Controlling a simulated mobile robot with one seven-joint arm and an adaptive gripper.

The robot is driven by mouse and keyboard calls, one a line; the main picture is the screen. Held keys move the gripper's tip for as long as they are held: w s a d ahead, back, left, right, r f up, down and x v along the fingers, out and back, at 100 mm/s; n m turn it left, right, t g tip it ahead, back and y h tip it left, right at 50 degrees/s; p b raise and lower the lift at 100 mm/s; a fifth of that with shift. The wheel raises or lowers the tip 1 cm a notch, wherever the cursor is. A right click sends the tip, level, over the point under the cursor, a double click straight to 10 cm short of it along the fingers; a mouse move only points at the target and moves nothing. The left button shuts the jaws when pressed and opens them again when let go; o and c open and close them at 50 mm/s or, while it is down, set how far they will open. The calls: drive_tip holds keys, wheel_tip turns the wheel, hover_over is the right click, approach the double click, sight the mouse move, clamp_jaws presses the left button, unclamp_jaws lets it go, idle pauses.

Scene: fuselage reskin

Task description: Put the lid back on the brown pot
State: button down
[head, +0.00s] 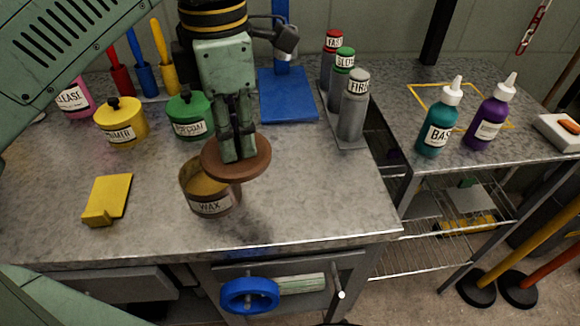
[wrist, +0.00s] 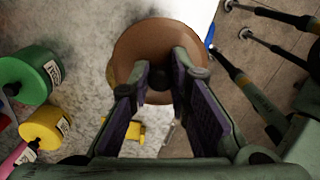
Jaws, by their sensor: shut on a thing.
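The brown pot (head: 210,203), labelled WAX, stands upright and open on the grey metal table. Part of its mouth shows a yellowish inside. The round brown lid (head: 254,166) is held level by my gripper (head: 238,155), above the pot and shifted to its right. The lid covers the right part of the pot's mouth in the head view; I cannot tell whether they touch. In the wrist view the lid (wrist: 132,60) lies beyond my gripper (wrist: 160,80), whose fingers are shut on its dark knob.
The yellow pot (head: 122,124) and green pot (head: 188,116) stand behind to the left, both lidded. Grey bottles (head: 353,108) stand in a rack at right. The table is clear right of the pot, up to its front edge.

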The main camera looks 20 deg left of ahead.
sight(204, 156)
drive_tip(key=a+n+p, duration=0.1)
drive_tip(key=a+n, duration=0.2)
drive_tip(key=a, duration=0.3)
drive_tip(key=shift+s+f+b, duration=0.2)
drive_tip(key=shift+f+b, duration=1)
drive_tip(key=shift+f, duration=0.25)
drive_tip(key=shift+s+f+b, duration=0.15)
drive_tip(key=shift+f+b, duration=1.05)
drive_tip(key=shift+f, duration=0.2)
drive_tip(key=shift+f+b, duration=0.15)
drive_tip(key=shift+b, duration=0.2)
drive_tip(key=c, duration=1.4)
unclamp_jaws()
drive_tip(key=shift+o, duration=0.3)
drive_tip(key=o, duration=0.4)
